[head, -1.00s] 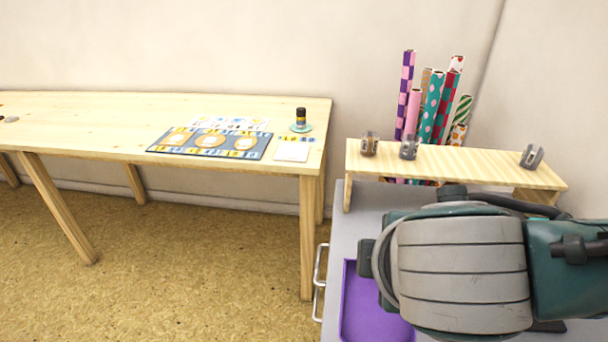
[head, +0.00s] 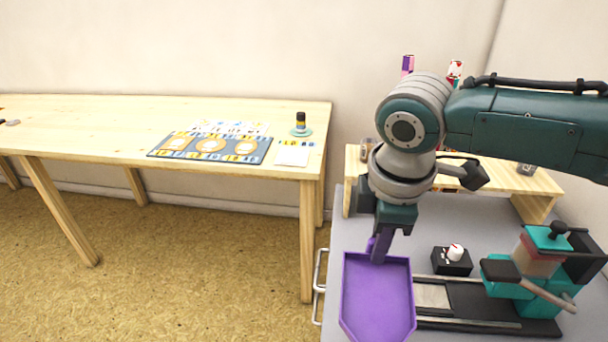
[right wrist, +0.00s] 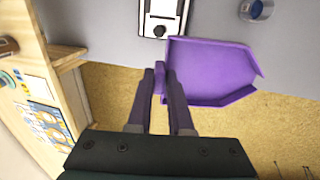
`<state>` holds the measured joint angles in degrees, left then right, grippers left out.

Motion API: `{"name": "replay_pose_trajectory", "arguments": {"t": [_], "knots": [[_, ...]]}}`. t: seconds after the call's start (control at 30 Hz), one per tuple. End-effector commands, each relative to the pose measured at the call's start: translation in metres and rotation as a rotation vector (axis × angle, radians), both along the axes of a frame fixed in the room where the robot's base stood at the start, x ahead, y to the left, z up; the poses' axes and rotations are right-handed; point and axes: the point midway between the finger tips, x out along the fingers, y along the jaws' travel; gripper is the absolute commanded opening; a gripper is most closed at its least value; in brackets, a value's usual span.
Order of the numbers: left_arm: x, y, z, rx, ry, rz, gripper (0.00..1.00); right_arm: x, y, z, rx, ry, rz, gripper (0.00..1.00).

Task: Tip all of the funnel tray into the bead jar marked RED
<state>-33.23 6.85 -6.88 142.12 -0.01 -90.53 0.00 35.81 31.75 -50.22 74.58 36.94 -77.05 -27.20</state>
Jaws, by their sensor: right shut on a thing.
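The purple funnel tray (head: 378,300) is at the front left of the grey worktop, near its left edge. It also shows in the right wrist view (right wrist: 210,70). I can make out no beads in it. My right gripper (head: 381,252) is shut on the purple tab at the tray's back end; its fingers also show in the right wrist view (right wrist: 163,85). I cannot tell whether the tray touches the worktop. A small clear jar with blue on it (right wrist: 257,10) stands at the top of the right wrist view; no RED mark is readable. My left gripper is out of view.
A wooden shelf (head: 520,185) spans the back. A wooden table (head: 80,120) with a mat stands at left, across a floor gap.

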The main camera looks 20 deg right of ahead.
Motion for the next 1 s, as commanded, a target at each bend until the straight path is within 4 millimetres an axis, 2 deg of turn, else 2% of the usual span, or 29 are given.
{"name": "replay_pose_trajectory", "arguments": {"t": [0.03,0.5,1.0], "knots": [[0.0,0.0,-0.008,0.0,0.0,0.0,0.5,0.003,0.0,-0.004,0.018,0.023,-0.002,0.0],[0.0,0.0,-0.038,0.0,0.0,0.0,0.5,0.011,-0.006,-0.009,0.095,0.156,-0.001,0.0],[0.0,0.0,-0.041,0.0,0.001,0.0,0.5,0.011,-0.007,-0.006,0.11,0.18,0.001,0.0]]}}
